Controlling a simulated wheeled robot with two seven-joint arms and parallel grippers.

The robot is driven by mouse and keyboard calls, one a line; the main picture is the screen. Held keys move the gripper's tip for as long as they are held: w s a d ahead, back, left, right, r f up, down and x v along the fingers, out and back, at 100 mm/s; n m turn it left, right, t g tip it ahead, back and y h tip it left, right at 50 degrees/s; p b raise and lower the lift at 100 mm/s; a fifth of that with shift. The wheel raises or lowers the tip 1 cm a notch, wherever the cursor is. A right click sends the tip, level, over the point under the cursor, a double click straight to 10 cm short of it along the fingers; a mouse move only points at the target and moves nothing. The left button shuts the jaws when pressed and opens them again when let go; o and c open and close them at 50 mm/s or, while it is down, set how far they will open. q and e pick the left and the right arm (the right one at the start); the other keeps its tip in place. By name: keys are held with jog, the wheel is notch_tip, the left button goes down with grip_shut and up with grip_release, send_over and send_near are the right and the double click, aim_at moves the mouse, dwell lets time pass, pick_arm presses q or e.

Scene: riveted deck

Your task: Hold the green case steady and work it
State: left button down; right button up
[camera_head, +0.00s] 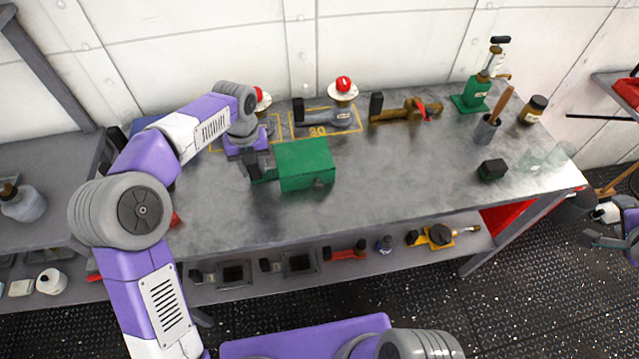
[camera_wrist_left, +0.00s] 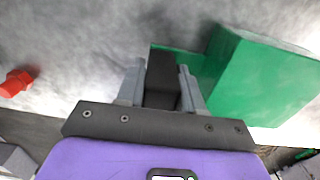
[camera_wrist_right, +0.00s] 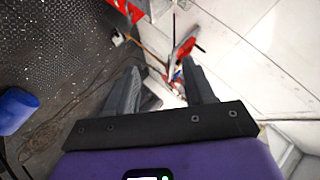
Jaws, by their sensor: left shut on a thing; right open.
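The green case (camera_head: 306,163) stands on the grey metal workbench, left of its middle. A small dark knob shows on its front side. In the left wrist view the case (camera_wrist_left: 262,82) lies to the right of the fingers, with a dark block-like grip (camera_wrist_left: 162,80) on its near side. My left gripper (camera_head: 258,165) is at the case's left side. In its wrist view the left gripper (camera_wrist_left: 161,88) is shut on the dark grip. My right gripper (camera_head: 606,238) is at the far right, off the bench and far from the case. In its wrist view the right gripper (camera_wrist_right: 163,92) is open and empty.
Behind the case, drill-like tools (camera_head: 325,116) lie in yellow outlines. A green press (camera_head: 474,95), a brush cup (camera_head: 487,130), a brown jar (camera_head: 534,109) and a dark green block (camera_head: 492,169) stand at right. A lower shelf (camera_head: 340,268) holds several tools. The bench middle (camera_head: 410,175) is clear.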

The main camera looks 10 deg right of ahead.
notch_tip(320, 180, up, 4)
jog(key=s+d+h, duration=0.1)
jog(key=s+d, duration=0.1)
jog(key=w+a+r+n+t+y, duration=0.25)
jog(key=w+a+n, duration=0.25)
jog(key=w, duration=0.5)
jog(key=w+a+n+y, duration=0.2)
jog(key=w+a, duration=0.5)
jog(key=n+g+y, duration=0.5)
jog(key=n+g, duration=0.1)
jog(key=n, duration=0.7)
send_near(319, 186)
jog(key=x, duration=0.9)
jog(key=shift+c, duration=0.4)
grip_shut()
